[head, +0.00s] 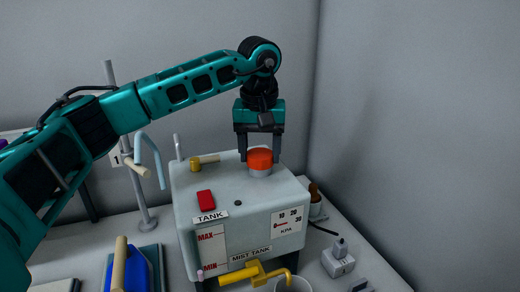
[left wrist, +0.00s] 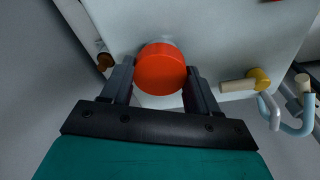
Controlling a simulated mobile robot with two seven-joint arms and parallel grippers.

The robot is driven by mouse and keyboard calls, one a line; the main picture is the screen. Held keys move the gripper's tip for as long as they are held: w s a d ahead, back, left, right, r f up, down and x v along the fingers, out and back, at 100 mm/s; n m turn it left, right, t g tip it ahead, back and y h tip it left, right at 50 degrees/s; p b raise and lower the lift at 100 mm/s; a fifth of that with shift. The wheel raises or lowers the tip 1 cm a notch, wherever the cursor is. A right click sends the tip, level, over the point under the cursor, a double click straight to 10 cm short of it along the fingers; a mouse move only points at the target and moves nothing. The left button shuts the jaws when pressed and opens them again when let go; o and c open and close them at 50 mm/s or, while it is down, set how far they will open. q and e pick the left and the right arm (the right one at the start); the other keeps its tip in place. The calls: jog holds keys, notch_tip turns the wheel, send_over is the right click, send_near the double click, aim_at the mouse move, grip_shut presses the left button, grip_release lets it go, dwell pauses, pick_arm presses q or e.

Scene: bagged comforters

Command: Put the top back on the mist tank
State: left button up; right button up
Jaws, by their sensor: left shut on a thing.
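The mist tank (head: 238,215) is a pale box with "TANK" and "MIST TANK" labels, standing on the bench against the corner. Its top, an orange-red round cap (head: 260,157), is at the grey neck (head: 260,171) on the tank's upper face. My left gripper (head: 260,152) points down over it, shut on the cap with a finger on each side. The cap (left wrist: 161,68) also shows between the fingers in the left wrist view. It looks level and right at the neck; whether it is fully seated I cannot tell. My right gripper is not in view.
A red block (head: 205,199) and a yellow-ended wooden handle (head: 205,161) are on the tank's upper face. A yellow tap (head: 255,273) projects at the front above a container (head: 292,285). Walls close in behind and right.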

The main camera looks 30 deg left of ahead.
pick_arm(q)
jog(key=m, duration=0.5)
jog(key=shift+h, duration=0.3)
jog(key=shift+f, duration=0.1)
jog(key=m, duration=0.5)
jog(key=shift+a+h, duration=0.1)
jog(key=shift+h, duration=0.2)
jog(key=o, duration=1.2)
jog(key=shift+o, duration=0.4)
